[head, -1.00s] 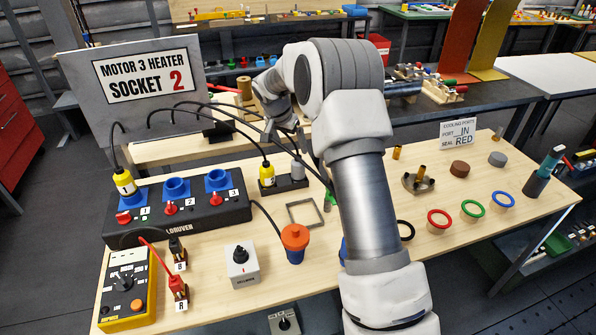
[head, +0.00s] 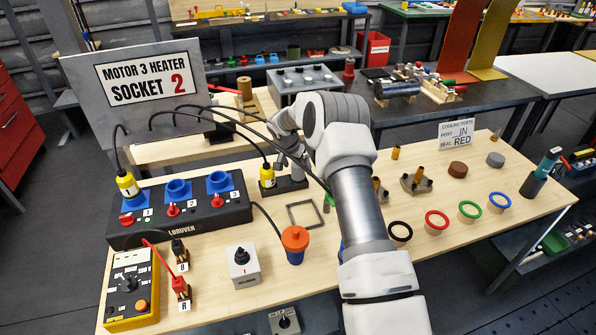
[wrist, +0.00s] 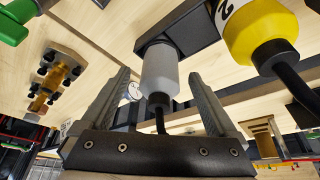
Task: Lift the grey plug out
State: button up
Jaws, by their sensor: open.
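The grey plug (wrist: 160,72) shows in the wrist view, seated in a dark holder block (wrist: 178,32) with a black cable coming off its end. My gripper (wrist: 158,80) is open, with one finger on each side of the grey plug. Small gaps seem to show between the fingers and the plug, and contact is not clear. In the head view my gripper (head: 296,170) is at the holder (head: 288,186), and it largely hides the grey plug. A yellow plug (head: 267,175) stands in the same holder, on the left; it also shows in the wrist view (wrist: 262,35).
Black cables (head: 240,122) arc from behind the sign (head: 146,81) near my gripper. The black socket box (head: 180,209) with blue sockets is left of the holder. A square frame (head: 302,215) and an orange-capped cup (head: 295,244) are in front.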

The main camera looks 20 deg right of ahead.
jog(key=shift+x, duration=1.25)
grip_shut()
